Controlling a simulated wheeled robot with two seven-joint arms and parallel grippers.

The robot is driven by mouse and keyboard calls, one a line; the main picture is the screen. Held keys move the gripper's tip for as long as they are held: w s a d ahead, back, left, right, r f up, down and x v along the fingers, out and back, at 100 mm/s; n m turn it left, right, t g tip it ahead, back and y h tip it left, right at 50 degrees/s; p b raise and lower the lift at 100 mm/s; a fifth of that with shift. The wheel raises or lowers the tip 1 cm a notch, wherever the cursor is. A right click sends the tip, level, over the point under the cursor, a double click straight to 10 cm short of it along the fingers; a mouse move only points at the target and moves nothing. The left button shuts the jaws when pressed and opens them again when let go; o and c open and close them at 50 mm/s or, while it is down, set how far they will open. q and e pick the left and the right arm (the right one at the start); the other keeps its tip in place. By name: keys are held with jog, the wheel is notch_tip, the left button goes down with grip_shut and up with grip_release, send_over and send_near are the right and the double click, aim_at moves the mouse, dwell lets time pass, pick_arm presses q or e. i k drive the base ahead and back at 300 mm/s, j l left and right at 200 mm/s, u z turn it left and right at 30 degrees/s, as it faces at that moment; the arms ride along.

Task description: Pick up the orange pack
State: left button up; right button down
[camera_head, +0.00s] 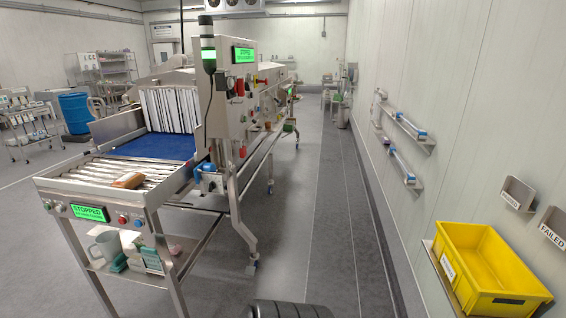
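The orange pack (128,180) lies on the metal rollers at the near end of the conveyor (95,182), on the left of the head view. It is small and flat, orange-brown with a paler side. It lies near the front right corner of the roller bed, behind the control panel with the green "STOPPED" display (88,212). Neither of my grippers shows in this view. Nothing touches the pack from above.
A yellow crate (440,246) sits on a wall shelf at the right. A shelf under the rollers holds a grey mug (106,246) and small items. The blue belt (150,146) leads into the tunnel behind strip curtains. The floor aisle (312,200) is clear.

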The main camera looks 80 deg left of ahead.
aim_at(131, 180)
jog(key=u, duration=3.9)
